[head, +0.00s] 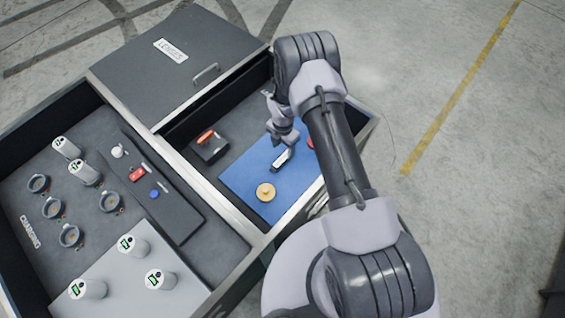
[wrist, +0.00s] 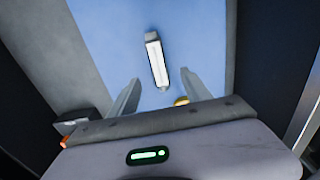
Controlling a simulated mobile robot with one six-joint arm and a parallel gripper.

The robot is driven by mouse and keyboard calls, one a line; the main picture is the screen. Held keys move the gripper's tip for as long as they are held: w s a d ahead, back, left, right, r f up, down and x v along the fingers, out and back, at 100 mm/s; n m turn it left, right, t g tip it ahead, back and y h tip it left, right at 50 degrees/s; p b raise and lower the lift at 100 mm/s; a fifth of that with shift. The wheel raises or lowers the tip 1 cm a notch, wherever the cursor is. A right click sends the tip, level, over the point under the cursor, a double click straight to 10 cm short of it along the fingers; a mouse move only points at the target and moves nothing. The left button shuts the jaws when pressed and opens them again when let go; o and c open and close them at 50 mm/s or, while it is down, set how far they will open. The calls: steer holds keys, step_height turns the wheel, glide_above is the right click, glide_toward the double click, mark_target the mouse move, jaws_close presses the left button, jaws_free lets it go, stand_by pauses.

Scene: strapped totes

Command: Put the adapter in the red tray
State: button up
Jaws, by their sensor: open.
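A slim white piece with dark grey ends (head: 282,158), which may be the adapter, lies on the blue mat (head: 238,178) in the right compartment. It also shows in the wrist view (wrist: 156,60), with its lower end between the fingertips. My gripper (head: 279,137) is open and empty, pointing down just above this piece. In the wrist view my gripper (wrist: 160,80) has one finger on each side. I cannot make out a red tray for certain. A red thing (head: 311,142) is mostly hidden behind my arm.
A round yellow-tan piece (head: 265,192) lies on the mat. A black box (head: 209,148) with an orange-red top stands left of it. A closed grey lid (head: 170,75) covers the back compartment. The left compartment holds cups, white cylinders (head: 133,245) and a black strip with small parts.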

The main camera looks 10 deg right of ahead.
mark_target(282, 159)
step_height(282, 159, down, 10)
steer(key=b, duration=0.4)
steer(key=shift+w+r, duration=0.15)
steer(key=shift+r, duration=0.25)
jaws_close()
